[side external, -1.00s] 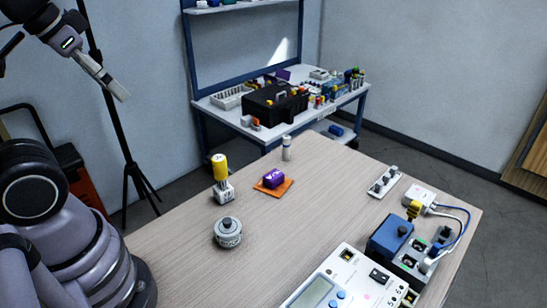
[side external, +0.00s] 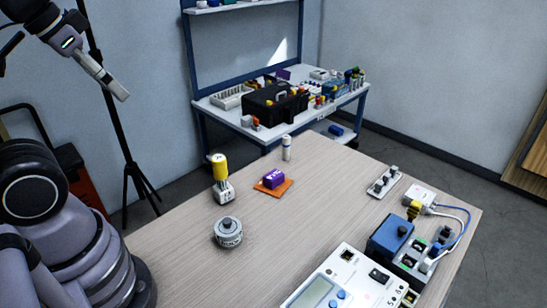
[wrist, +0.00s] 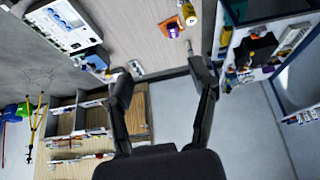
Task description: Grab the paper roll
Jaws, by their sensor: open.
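A small upright white cylinder, which looks like the paper roll (side external: 287,148), stands near the far edge of the wooden table in the side view. In the wrist view it appears small, just beyond the tip of the right-hand finger (wrist: 188,46). My gripper (side external: 120,94) is high at the upper left in the side view, well away from the roll and above the table. In the wrist view my gripper (wrist: 166,70) has its two fingers spread wide with nothing between them.
Near the roll are a purple item on an orange pad (side external: 273,180), a yellow-topped device (side external: 221,176) and a grey round weight (side external: 228,232). A meter box (side external: 345,280) and wired blue device (side external: 390,236) stand at the right front. A cluttered bench (side external: 225,105) is behind.

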